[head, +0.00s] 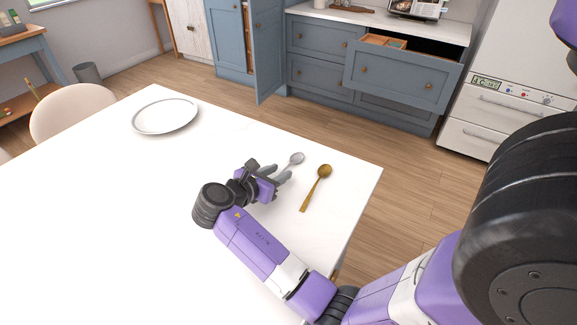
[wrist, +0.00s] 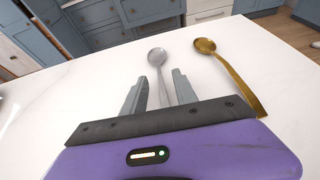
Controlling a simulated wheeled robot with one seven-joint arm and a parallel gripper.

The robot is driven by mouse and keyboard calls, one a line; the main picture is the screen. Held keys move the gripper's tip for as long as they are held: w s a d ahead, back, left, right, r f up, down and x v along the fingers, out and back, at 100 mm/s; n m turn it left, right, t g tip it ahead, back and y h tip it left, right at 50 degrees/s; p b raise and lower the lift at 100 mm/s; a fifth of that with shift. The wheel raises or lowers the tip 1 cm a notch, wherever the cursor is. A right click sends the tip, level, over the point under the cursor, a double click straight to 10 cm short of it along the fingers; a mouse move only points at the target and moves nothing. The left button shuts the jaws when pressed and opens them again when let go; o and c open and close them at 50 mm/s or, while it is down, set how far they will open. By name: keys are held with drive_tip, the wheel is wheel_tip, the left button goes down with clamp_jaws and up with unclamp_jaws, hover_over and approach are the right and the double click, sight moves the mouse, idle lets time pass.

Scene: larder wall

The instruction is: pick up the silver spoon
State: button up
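The silver spoon (head: 296,158) lies on the white table (head: 110,210), its bowl pointing away from my gripper. In the wrist view the silver spoon (wrist: 157,58) runs from its bowl down between my two fingers, and the near part of its handle is hidden behind the gripper body. My gripper (head: 284,174) is low over the table at the handle; the wrist view shows my gripper (wrist: 160,88) with its fingers apart, one on each side of the handle. I cannot tell whether the fingers touch the table.
A gold spoon (head: 318,184) lies just right of the silver one, close to my right finger; it also shows in the wrist view (wrist: 230,70). A white plate (head: 166,116) sits at the far left of the table. A drawer (head: 403,77) stands open beyond.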

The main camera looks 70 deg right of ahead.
drive_tip(key=shift+x, duration=0.85)
drive_tip(key=shift+c, duration=0.2)
clamp_jaws()
wheel_tip(320, 180, up, 20)
drive_tip(key=p, duration=0.1)
